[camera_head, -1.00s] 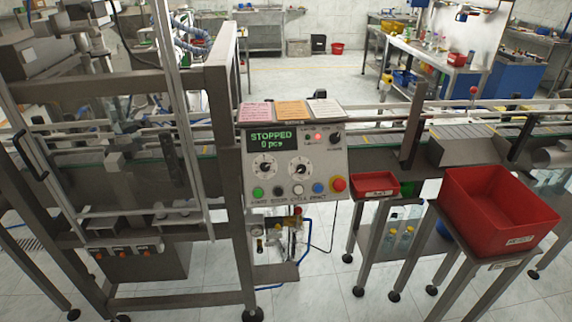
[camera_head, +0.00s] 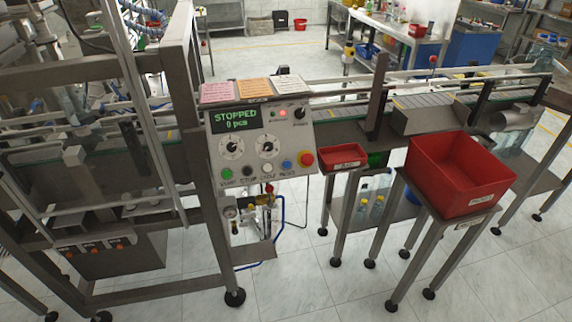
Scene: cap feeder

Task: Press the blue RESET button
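The blue RESET button (camera_head: 287,164) sits in the bottom row of the grey control panel (camera_head: 222,148), between the white button (camera_head: 267,169) and the large red button (camera_head: 306,159). A green button (camera_head: 227,174) and a black button (camera_head: 247,171) are to its left. The green display (camera_head: 235,118) reads STOPPED, 0 pcs. A red lamp (camera_head: 283,113) is lit on the upper part of the panel. Nothing covers the blue button. Neither of my grippers is in view.
Red bins, one small (camera_head: 343,156) and one large (camera_head: 461,171), stand on metal stands right of the panel. A conveyor (camera_head: 430,101) runs behind them. A metal frame post (camera_head: 190,150) rises left of the panel. The floor (camera_head: 310,290) in front is clear.

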